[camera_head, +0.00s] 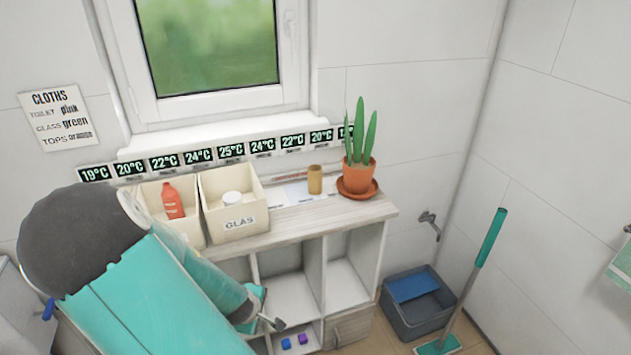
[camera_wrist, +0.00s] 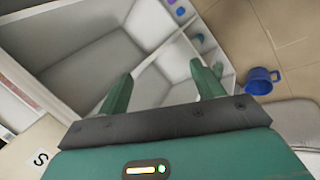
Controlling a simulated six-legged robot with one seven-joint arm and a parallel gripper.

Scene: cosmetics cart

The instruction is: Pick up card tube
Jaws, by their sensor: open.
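The card tube (camera_head: 315,180) is a small brown upright cylinder on the cabinet's top (camera_head: 300,216), left of the potted plant. I do not make it out in the wrist view. My gripper (camera_head: 270,320) is low in front of the cabinet's open compartments, well below the tube and to its left. In the wrist view, my gripper (camera_wrist: 160,78) has its two green fingers apart with nothing between them, facing the white compartments.
A cream bin (camera_head: 160,218) with a red bottle (camera_head: 173,201) and a GLAS bin (camera_head: 236,222) stand left of the tube. The potted plant (camera_head: 360,172) stands close on its right. A blue mug (camera_wrist: 258,82) shows in the wrist view. A grey bucket (camera_head: 415,316) is on the floor.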

